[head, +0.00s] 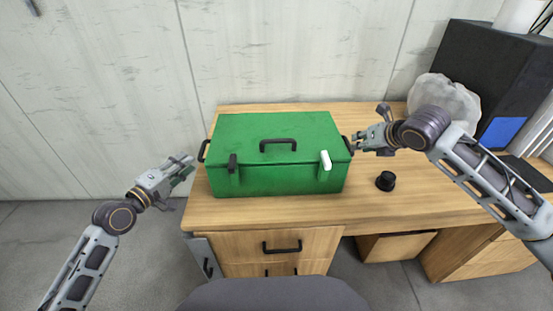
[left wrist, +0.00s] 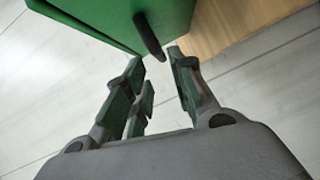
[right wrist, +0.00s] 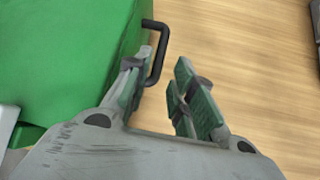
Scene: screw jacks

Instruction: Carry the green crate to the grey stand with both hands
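The green crate (head: 270,180) sits closed on the wooden desk, with black handles on its left and right ends. My left gripper (head: 186,165) is open, just off the crate's left end. In the left wrist view its fingers (left wrist: 158,85) point at the black left handle (left wrist: 150,37), which lies beyond the fingertips. My right gripper (head: 356,142) is open at the right end. In the right wrist view the right handle (right wrist: 160,55) reaches between the open fingers (right wrist: 165,75), near the left finger; I cannot tell if they touch. No grey stand is recognisable.
The wooden desk (head: 420,195) has a black knob-like object (head: 385,181) right of the crate. A filled whitish bag (head: 445,100) and a large black box (head: 475,65) stand at the back right. Bare floor (head: 100,215) lies left of the desk.

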